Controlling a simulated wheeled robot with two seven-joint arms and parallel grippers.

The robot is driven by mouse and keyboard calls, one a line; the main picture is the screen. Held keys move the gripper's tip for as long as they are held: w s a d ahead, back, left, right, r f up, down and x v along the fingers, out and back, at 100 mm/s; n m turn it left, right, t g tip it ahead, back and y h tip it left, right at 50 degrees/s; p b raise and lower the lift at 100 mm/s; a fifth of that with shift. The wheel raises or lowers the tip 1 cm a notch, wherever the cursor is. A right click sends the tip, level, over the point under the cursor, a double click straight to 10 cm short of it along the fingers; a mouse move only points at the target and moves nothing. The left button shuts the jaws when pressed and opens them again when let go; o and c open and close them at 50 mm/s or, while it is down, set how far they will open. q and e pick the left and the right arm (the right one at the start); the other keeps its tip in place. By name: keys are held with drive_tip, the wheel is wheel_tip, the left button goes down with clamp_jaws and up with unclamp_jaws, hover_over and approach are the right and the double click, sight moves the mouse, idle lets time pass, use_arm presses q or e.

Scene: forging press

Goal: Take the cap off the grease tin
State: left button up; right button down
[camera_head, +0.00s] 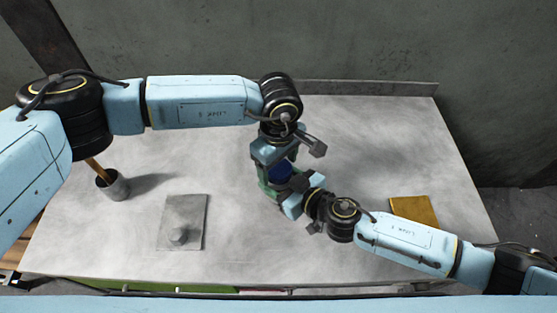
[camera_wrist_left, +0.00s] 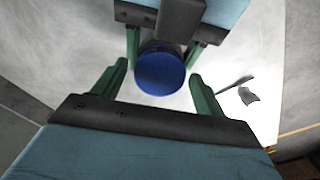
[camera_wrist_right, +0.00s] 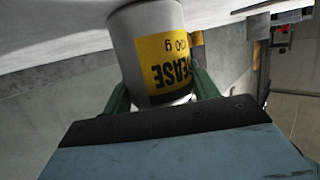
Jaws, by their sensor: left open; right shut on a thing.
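The grease tin (camera_wrist_right: 150,40) is white with a yellow label, and my right gripper (camera_wrist_right: 162,98) is shut on it. The label's lettering is upside down in the right wrist view. The tin's blue cap (camera_wrist_left: 160,70) shows round and end-on in the left wrist view, and in the head view (camera_head: 281,173). My left gripper (camera_wrist_left: 155,88) is open, its two fingers apart with the cap just beyond their tips. In the head view the left gripper (camera_head: 274,165) meets the right gripper (camera_head: 284,190) near the table's middle. Contact between left fingers and cap cannot be told.
On the grey metal table (camera_head: 345,130), a metal cup (camera_head: 116,188) with a wooden-handled tool stands at left. A grey plate (camera_head: 187,212) with a knob lies front left. A yellow-brown plate (camera_head: 413,211) lies at right, near my right arm. A low ledge (camera_head: 370,88) runs along the back.

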sight(278, 168)
use_arm(q)
drive_tip(key=c, duration=1)
drive_tip(key=n, duration=0.9)
drive_tip(key=shift+r+n, duration=0.1)
drive_tip(key=shift+n, duration=0.2)
drive_tip(key=shift+r, duration=0.15)
drive_tip(key=shift+r, duration=0.95)
drive_tip(key=shift+r, duration=0.1)
drive_tip(key=shift+r, duration=1.9)
use_arm(e)
drive_tip(key=shift+c, duration=1.6)
unclamp_jaws()
